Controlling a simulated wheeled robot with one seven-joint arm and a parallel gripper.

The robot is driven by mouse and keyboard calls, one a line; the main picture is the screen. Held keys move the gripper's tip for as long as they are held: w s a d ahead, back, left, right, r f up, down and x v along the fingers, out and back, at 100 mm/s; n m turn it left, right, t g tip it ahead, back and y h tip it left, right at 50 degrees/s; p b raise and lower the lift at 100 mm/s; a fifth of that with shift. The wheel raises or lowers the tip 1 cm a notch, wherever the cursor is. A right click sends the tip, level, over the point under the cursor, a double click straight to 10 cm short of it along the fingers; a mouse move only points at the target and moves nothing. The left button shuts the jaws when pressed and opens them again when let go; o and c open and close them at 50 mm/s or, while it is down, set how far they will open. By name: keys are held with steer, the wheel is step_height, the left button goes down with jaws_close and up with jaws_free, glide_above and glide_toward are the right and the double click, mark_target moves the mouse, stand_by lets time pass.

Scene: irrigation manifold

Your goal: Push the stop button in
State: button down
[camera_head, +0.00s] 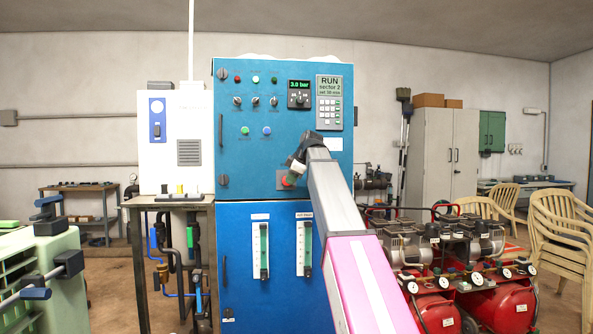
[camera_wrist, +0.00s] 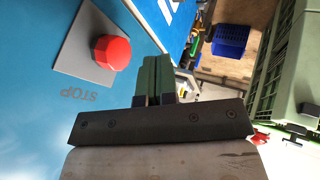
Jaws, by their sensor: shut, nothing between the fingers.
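The stop button is a red knob on a grey square plate on the blue cabinet front. In the head view the stop button (camera_head: 287,181) shows just below my gripper (camera_head: 294,169), which partly covers its surroundings. In the wrist view the red stop button (camera_wrist: 112,52) stands out from its plate (camera_wrist: 84,70), with the word STOP upside down beside it. My gripper (camera_wrist: 155,65) has its green fingers shut and empty, to the right of the button there. A gap shows between fingers and button; I cannot tell their exact distance from the panel.
The blue cabinet (camera_head: 240,155) carries lamps, knobs, a pressure display (camera_head: 299,86) and a keypad (camera_head: 330,103) above the button. Two flow gauges (camera_head: 262,248) are on the lower door. Red compressors (camera_head: 437,312) stand at right, a green machine (camera_head: 40,275) at left.

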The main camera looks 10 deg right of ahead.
steer(key=shift+w+f, duration=0.2)
steer(key=shift+w, duration=1.9)
